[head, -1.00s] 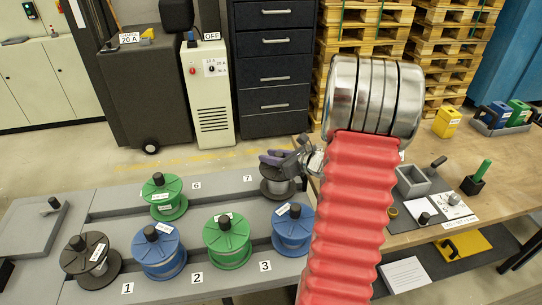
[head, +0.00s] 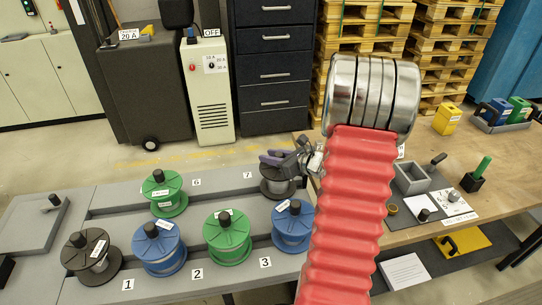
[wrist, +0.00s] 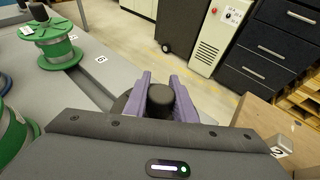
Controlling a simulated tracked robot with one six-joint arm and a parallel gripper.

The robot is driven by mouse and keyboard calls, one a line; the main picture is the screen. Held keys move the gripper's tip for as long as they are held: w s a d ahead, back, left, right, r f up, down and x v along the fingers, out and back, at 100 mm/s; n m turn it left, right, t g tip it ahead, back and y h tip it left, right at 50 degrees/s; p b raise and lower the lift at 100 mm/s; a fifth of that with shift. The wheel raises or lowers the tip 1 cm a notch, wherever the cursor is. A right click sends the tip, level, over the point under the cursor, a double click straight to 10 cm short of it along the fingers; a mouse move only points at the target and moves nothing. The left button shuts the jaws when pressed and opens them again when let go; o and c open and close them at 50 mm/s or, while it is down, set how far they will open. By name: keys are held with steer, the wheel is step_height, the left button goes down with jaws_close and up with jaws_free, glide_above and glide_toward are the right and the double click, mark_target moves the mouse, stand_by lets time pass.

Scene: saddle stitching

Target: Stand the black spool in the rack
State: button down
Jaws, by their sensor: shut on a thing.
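A black spool (head: 278,184) with a grey winding stands upright at the right end of the rack's back row, close to label 7. My gripper (head: 273,159) is at its top, and its purple fingers are shut on the black knob (wrist: 160,101) in the wrist view. I cannot tell whether the spool's base rests fully in the rack (head: 120,218); my gripper body hides most of it in the wrist view. A second black spool (head: 91,258) stands at the front left, by label 1.
Green (head: 163,193) and blue spools (head: 159,248) stand in the rack, with a green (head: 227,237) and a blue one (head: 292,226) farther right. A wooden workbench (head: 480,150) with small tools is at the right. The back row between labels 6 and 7 is clear.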

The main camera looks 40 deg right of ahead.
steer(key=shift+f, duration=0.1)
steer(key=c, duration=1.4)
jaws_free()
steer(key=shift+f, duration=0.15)
steer(key=shift+s, duration=0.1)
steer(key=v, duration=1.3)
steer(key=shift+s, duration=0.25)
steer(key=shift+s+d, duration=0.1)
